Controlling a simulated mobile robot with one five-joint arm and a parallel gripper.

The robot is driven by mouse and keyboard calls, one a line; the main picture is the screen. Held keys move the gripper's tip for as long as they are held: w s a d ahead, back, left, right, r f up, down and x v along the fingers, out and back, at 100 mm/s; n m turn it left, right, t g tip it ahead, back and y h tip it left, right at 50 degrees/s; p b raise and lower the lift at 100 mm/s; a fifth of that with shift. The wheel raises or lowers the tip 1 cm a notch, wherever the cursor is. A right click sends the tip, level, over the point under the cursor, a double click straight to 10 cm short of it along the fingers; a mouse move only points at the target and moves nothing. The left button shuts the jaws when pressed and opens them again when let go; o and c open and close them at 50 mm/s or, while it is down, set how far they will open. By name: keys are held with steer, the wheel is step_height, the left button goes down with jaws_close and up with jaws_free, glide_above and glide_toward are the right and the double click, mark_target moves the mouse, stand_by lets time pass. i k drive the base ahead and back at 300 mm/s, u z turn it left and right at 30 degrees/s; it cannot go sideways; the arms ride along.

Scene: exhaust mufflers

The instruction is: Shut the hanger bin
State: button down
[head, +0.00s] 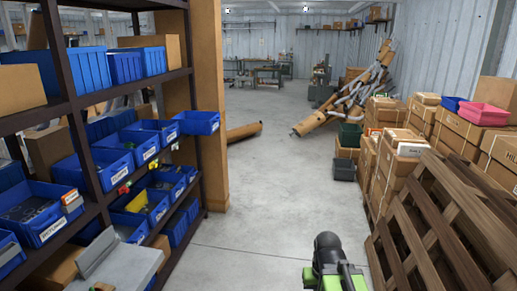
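Several blue bins stand on the dark-framed shelf rack at the left of the head view. I cannot tell for certain which one is the hanger bin, as the labels are too small to read surely. One blue bin (200,122) juts out past the rack's right edge at the middle level. A lower-left blue bin (42,213) with a white label holds small dark parts. Part of my green and black arm shows at the bottom centre, well to the right of the bins and apart from them. My gripper's fingers do not show.
Wooden pallets (440,225) lean at the right, before stacked cardboard boxes (460,130). Pipes and mufflers (350,98) lie in a heap further back. A brown tube (244,131) lies behind the rack's post. The concrete floor (265,195) between is clear.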

mark_target(192, 122)
steer(key=z, duration=0.25)
steer(key=i, duration=2.1)
steer(key=u, duration=0.5)
steer(key=i, duration=1.55)
steer(key=u, duration=1.55)
steer(key=i, duration=0.9)
steer(key=u, duration=0.5)
